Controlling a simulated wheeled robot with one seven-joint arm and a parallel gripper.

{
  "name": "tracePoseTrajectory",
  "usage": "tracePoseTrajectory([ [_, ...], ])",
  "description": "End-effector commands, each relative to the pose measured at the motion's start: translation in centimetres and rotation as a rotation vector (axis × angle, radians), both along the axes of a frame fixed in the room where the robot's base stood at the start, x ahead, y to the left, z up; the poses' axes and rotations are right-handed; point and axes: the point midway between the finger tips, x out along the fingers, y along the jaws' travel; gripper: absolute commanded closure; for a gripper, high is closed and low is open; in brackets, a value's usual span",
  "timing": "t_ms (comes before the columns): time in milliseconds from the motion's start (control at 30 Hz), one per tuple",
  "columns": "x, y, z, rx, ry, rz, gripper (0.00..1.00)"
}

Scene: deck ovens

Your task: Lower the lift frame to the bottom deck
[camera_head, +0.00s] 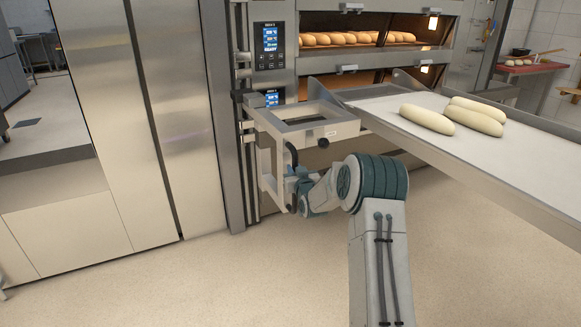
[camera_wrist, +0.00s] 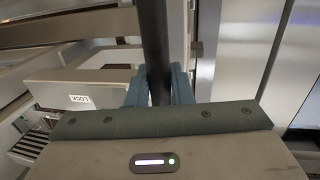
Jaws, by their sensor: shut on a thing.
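The lift frame (camera_head: 303,133) is a pale metal frame in front of the oven's left post, at about the height of the oven mouth the loader board meets. Its upright side hangs below the top ring, with a dark vertical handle (camera_head: 291,160) on it. My gripper (camera_head: 296,183) is at this handle, low on the frame. In the wrist view the dark handle bar (camera_wrist: 155,45) runs between the two blue fingers of my gripper (camera_wrist: 159,85), which are shut on it. The frame also shows in the wrist view with a "LOCK" label (camera_wrist: 79,101).
The deck oven (camera_head: 375,20) has a lit upper deck with several loaves. A sloping loader board (camera_head: 470,155) with 3 pale dough pieces (camera_head: 427,120) extends right, above my arm. Vertical rails (camera_head: 238,120) stand left of the frame. The floor (camera_head: 200,280) below is clear.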

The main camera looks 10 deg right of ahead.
Motion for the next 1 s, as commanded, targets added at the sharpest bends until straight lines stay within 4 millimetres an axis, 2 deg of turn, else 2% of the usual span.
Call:
tracePoseTrajectory([
  [33, 0.1, -0.3, -1.5, -0.002, -0.015, -0.006, 1.00],
  [400, 0.2, 0.1, -10.0, -0.003, -0.015, -0.001, 1.00],
  [600, 0.1, 0.2, -13.9, -0.002, -0.008, -0.001, 1.00],
  [733, 0.1, 0.2, -15.2, -0.002, -0.012, 0.000, 1.00],
  [1000, 0.2, 0.2, -16.0, -0.002, -0.024, -0.001, 1.00],
])
